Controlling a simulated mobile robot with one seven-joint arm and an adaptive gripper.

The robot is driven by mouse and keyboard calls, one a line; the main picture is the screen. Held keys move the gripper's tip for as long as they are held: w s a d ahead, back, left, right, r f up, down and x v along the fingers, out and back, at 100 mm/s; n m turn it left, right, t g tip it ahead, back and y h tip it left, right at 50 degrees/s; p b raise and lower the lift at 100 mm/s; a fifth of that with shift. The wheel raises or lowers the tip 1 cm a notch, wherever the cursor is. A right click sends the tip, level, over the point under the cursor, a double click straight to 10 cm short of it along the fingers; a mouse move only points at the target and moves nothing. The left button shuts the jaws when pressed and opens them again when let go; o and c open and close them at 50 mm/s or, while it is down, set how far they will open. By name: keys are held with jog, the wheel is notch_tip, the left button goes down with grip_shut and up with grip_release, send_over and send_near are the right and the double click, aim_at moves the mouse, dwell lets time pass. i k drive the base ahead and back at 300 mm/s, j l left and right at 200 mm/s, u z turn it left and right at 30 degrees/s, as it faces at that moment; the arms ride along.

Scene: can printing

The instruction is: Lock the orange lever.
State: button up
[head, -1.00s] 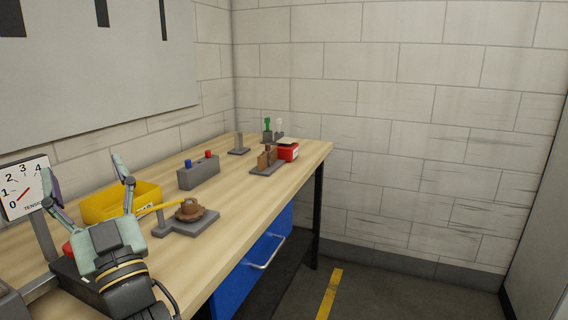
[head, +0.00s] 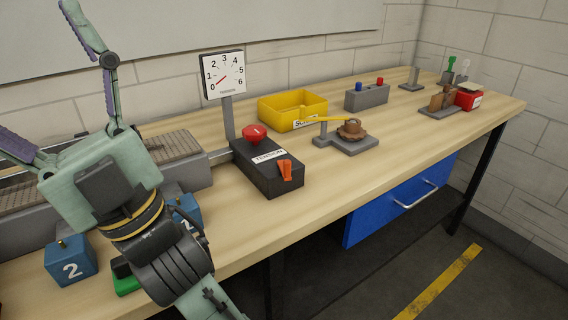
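The orange lever (head: 285,170) stands on the front right part of a black box (head: 267,166) labelled TENSION. The box also carries a red knob (head: 254,132) at its back. The lever appears roughly upright; I cannot tell from here whether it is locked. My gripper (head: 45,85) is at the left of the head view, its two fingers spread wide apart with nothing between them. It is above the bench, to the left of the lever and apart from it.
A dial gauge (head: 222,75) rises on a post behind the box. Behind and right are a yellow bin (head: 292,110) and a grey stand with a brown gear (head: 352,129). A blue block marked 2 (head: 71,262) sits at the front left. The bench front right of the box is clear.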

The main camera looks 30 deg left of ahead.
aim_at(285, 166)
jog(key=l+u, duration=0.35)
jog(key=k+l+u, duration=0.1)
jog(key=u, duration=0.25)
jog(key=k+l+u, duration=0.1)
jog(key=l+u, duration=0.2)
